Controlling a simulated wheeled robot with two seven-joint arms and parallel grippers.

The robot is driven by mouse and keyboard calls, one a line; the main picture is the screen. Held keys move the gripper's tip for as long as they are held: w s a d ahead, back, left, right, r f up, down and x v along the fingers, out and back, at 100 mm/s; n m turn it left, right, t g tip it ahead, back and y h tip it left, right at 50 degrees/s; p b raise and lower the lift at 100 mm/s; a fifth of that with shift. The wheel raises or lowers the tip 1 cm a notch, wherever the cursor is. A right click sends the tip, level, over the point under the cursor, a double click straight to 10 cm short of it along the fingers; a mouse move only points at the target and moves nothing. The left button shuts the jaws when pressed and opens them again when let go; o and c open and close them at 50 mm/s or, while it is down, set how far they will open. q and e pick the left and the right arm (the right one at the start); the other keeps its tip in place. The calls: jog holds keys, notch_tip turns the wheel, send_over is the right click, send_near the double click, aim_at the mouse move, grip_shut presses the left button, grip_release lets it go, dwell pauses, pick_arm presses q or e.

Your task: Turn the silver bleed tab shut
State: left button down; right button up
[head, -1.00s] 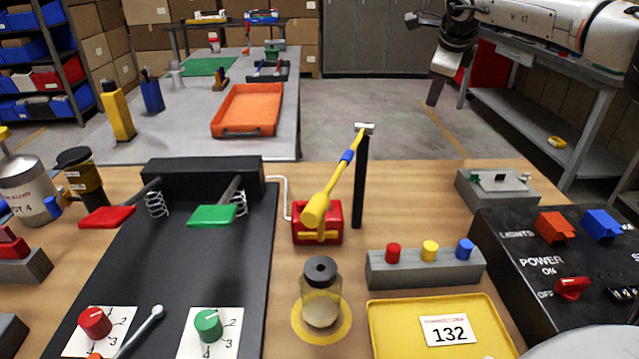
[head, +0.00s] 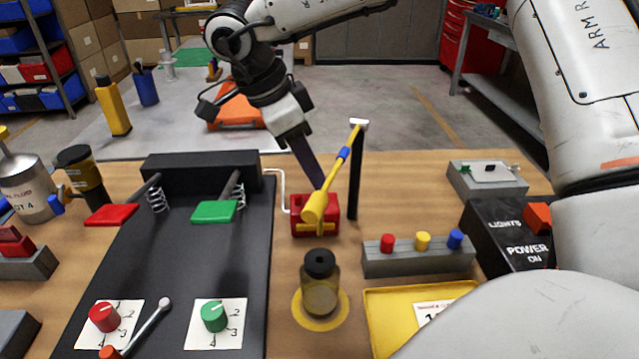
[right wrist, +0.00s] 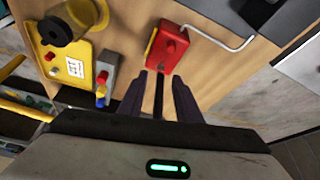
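A small silver tab (head: 359,123) sits on top of a slim black post (head: 353,175) behind the red box (head: 318,228); I take it for the bleed tab. A yellow lever with a blue band (head: 333,180) leans up from the red box towards it. My right gripper (head: 312,178) hangs just left of the post, its dark fingers pointing down. In the right wrist view its fingers (right wrist: 163,98) are apart, with a dark strip showing between them and the red box (right wrist: 170,46) beyond. I cannot tell whether they touch anything. My left gripper is out of view.
A jar (head: 319,285) stands on a yellow disc in front of the red box. A grey block with coloured buttons (head: 415,262) and a yellow tray (head: 385,310) lie to its right. A black board with pedals (head: 235,280) is at the left. My right arm covers much of the right side.

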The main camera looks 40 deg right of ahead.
jog(key=shift+x, duration=2.25)
jog(key=shift+c, duration=0.4)
grip_shut()
jog(key=shift+w+f+m+b, duration=0.15)
jog(key=shift+f+m+b, duration=0.1)
jog(key=shift+m+b, duration=0.4)
jog(key=shift+m+g+b, duration=0.3)
jog(key=shift+m+b, duration=0.1)
jog(key=shift+m, duration=0.05)
jog(key=shift+r+m+y, duration=0.1)
jog(key=shift+m+y, duration=0.3)
jog(key=shift+r, duration=0.15)
jog(key=shift+o, duration=0.4)
grip_release()
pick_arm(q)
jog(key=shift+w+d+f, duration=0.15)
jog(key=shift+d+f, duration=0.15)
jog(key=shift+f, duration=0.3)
